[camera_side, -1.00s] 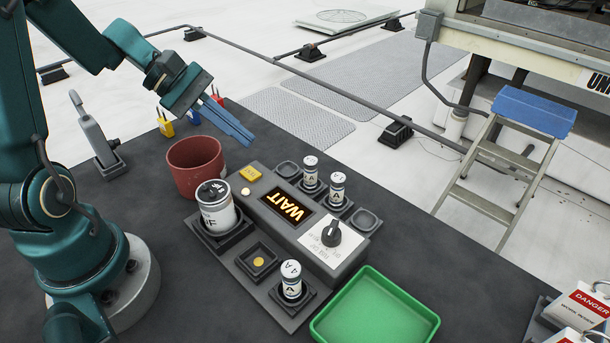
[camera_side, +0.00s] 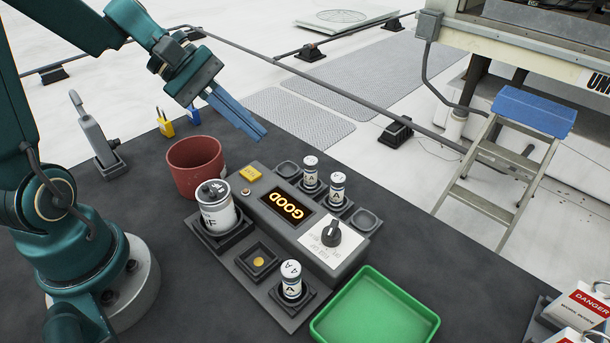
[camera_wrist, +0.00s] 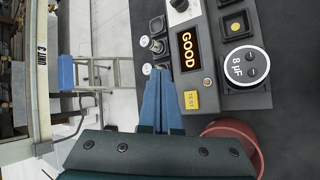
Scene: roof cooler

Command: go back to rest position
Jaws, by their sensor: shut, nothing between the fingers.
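My gripper (camera_side: 256,135) has blue fingers that are shut with nothing between them. It hangs in the air above the back edge of the tester, clear of everything. It also shows in the wrist view (camera_wrist: 161,72), shut, to the left of the yellow TEST button (camera_wrist: 191,100). The grey tester's display (camera_side: 287,206) reads GOOD; it reads GOOD in the wrist view too (camera_wrist: 189,50). A large white can (camera_side: 216,210) sits upright in the tester's left socket, marked 8 µF in the wrist view (camera_wrist: 246,66).
A red bin (camera_side: 195,168) stands left of the tester. A green tray (camera_side: 375,308) lies in front right. Small white cans stand in sockets behind (camera_side: 337,188) and in front (camera_side: 291,279). Yellow and blue padlocks (camera_side: 165,124) sit at the table's back edge. Open air surrounds my gripper.

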